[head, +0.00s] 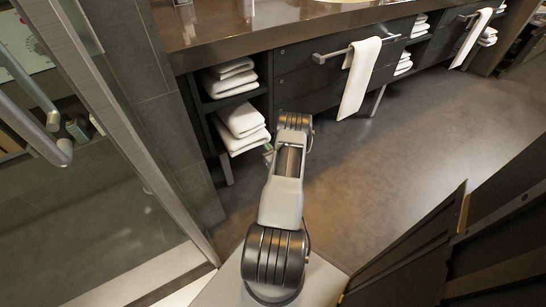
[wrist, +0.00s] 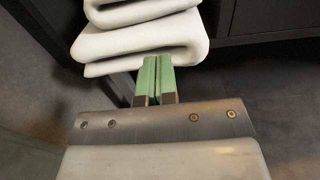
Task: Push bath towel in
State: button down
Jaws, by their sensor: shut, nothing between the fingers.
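Folded white bath towels (head: 243,126) lie stacked on the lower open shelf of the dark vanity, left of the drawers. In the wrist view a folded towel (wrist: 140,42) fills the area just past my fingertips, with another folded layer above it. My gripper (wrist: 157,62) is shut, its two green fingers side by side with nothing between them. The fingertips are right at the towel's front face; whether they touch it I cannot tell. In the head view my gripper (head: 268,150) is mostly hidden by my arm, beside the lower stack.
More folded towels (head: 230,78) lie on the upper shelf. A hand towel (head: 358,75) hangs from a bar on the drawer front. A glass shower door with a metal frame (head: 120,110) stands at left. Dark panels (head: 430,250) stand at lower right. The floor (head: 400,140) between is clear.

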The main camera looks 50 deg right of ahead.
aim_at(259, 137)
jog(key=shift+b+x, duration=0.65)
jog(key=shift+x, duration=2.05)
